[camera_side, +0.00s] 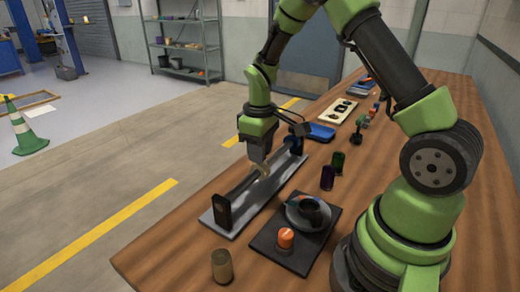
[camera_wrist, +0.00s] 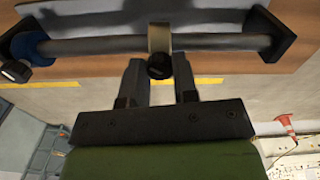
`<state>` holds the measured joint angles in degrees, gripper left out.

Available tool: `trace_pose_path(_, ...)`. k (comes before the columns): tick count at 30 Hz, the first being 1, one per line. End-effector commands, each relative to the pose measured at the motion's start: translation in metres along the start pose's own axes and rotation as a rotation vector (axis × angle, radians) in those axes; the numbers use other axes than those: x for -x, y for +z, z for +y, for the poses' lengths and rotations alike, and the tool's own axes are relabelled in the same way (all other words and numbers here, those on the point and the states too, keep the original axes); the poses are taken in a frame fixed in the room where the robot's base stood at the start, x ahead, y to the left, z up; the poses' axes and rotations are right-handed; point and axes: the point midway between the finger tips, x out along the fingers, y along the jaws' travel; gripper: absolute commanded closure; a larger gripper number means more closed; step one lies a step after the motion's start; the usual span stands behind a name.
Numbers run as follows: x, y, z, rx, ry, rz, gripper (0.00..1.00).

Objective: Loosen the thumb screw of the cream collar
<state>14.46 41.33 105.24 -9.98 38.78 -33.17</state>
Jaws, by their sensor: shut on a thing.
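The cream collar (camera_wrist: 158,38) sits around a dark rod (camera_wrist: 215,42), near the middle of its length. Its dark thumb screw (camera_wrist: 159,67) points toward my gripper (camera_wrist: 159,72), whose two fingers are on either side of it and shut on it. In the side view my gripper (camera_side: 259,163) reaches down to the rod, and a small part of the cream collar (camera_side: 264,170) shows beside the fingertips. A blue collar (camera_wrist: 31,48) with its own dark screw (camera_wrist: 16,71) is at the rod's left end in the wrist view.
The rod stands between two dark uprights on a grey base plate (camera_side: 228,228). A brass cylinder (camera_side: 222,266) stands in front.

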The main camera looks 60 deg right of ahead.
Motion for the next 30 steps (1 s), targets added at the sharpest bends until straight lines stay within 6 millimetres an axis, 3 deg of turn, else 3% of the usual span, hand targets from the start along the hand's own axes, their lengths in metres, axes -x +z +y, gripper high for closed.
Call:
trace_pose_path(15, 0.0008, 0.0005, 0.0, 0.458, -0.001, -0.001, 0.97)
trace_pose_path(30, 0.0008, 0.0005, 0.0001, 0.671, -0.001, -0.001, 0.97)
